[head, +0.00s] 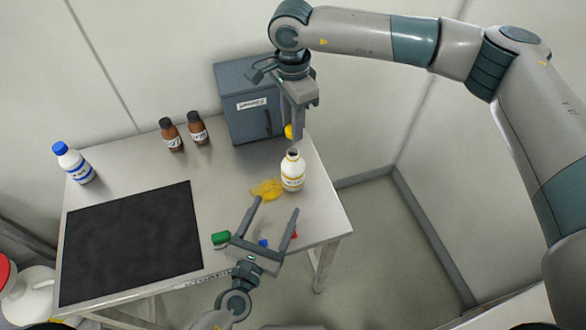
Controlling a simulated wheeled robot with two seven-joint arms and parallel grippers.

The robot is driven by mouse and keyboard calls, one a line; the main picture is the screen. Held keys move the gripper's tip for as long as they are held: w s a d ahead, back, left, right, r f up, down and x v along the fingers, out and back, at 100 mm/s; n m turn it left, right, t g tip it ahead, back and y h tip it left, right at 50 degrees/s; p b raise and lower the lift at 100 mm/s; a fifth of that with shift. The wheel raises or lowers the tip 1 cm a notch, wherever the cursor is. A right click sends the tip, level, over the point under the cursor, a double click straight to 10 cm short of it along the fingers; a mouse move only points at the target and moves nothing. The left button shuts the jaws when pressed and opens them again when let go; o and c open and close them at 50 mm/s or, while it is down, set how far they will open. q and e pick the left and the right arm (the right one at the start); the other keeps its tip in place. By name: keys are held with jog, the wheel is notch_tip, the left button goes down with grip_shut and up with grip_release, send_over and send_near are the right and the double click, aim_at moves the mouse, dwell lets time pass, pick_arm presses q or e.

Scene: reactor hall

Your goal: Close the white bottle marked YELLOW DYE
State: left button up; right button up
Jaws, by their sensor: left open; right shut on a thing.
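The white bottle (292,173) with a yellow-banded label stands upright and uncapped near the right side of the table; its label text is too small to read. My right gripper (290,128) is shut on a yellow cap (289,132), held just above the bottle's open mouth, apart from it. My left gripper (277,205) is open and empty, low over the table's front edge, with its fingers pointing toward the bottle. A yellow puddle (266,189) lies on the table just left of the bottle.
A green object (221,238), a blue object (263,243) and a red object (294,234) lie near my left gripper. A grey box (250,100), two brown bottles (171,134) and a blue-capped white bottle (73,163) stand behind. A black mat (130,240) covers the left side.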

pick_arm(q)
jog(key=shift+w, duration=0.1)
jog(key=shift+x, duration=5.95)
jog(key=c, duration=1.6)
pick_arm(e)
send_over(293, 152)
jog(key=shift+f, duration=2.55)
jog(key=shift+f, duration=0.85)
jog(key=shift+f, duration=0.6)
